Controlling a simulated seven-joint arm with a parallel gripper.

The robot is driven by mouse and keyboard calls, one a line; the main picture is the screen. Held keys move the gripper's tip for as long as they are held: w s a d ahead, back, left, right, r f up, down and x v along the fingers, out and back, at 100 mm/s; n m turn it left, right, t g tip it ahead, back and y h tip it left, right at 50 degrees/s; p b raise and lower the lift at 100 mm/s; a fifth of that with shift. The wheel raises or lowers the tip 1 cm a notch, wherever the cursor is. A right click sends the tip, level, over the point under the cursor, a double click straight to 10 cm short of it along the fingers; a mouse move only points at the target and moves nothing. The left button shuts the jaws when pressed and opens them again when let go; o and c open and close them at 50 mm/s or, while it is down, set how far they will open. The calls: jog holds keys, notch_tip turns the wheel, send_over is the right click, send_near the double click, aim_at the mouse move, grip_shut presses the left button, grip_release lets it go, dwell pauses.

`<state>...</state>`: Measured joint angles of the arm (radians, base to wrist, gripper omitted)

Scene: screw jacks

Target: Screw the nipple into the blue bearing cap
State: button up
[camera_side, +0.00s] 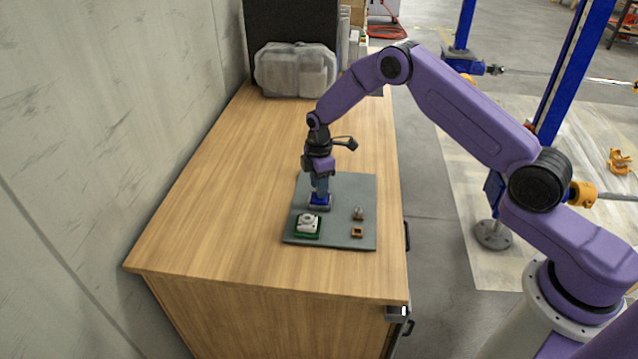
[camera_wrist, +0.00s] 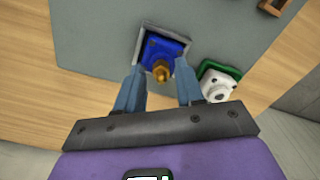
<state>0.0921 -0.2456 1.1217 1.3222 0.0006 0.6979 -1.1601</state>
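The blue bearing cap (camera_wrist: 157,50) sits in a square grey holder on the grey mat. It also shows in the side view (camera_side: 319,201), below my gripper. The brass-coloured nipple (camera_wrist: 161,72) stands at the cap in the wrist view; how deep it sits in the cap I cannot tell. My gripper (camera_wrist: 160,68) points down over the cap. Its two blue fingers are spread apart on either side of the nipple, with a visible gap to it, and hold nothing. In the side view my gripper (camera_side: 320,188) hides the nipple.
A white part on a green base (camera_side: 307,224) stands close to the cap, nearer the mat's front edge. An orange-brown square piece (camera_side: 357,232) and a small grey-brown part (camera_side: 358,213) lie on the mat's right. The wooden table (camera_side: 220,215) is clear to the left.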

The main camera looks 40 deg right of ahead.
jog(key=shift+c, duration=0.3)
grip_shut()
jog(key=m, duration=0.5)
jog(key=shift+m, duration=0.4)
jog(key=m, duration=0.6)
jog(key=shift+f+m, duration=0.1)
jog(key=shift+m, duration=0.2)
jog(key=m, duration=0.5)
jog(key=shift+m, duration=0.3)
jog(key=m, duration=0.6)
jog(key=shift+o, duration=0.3)
grip_release()
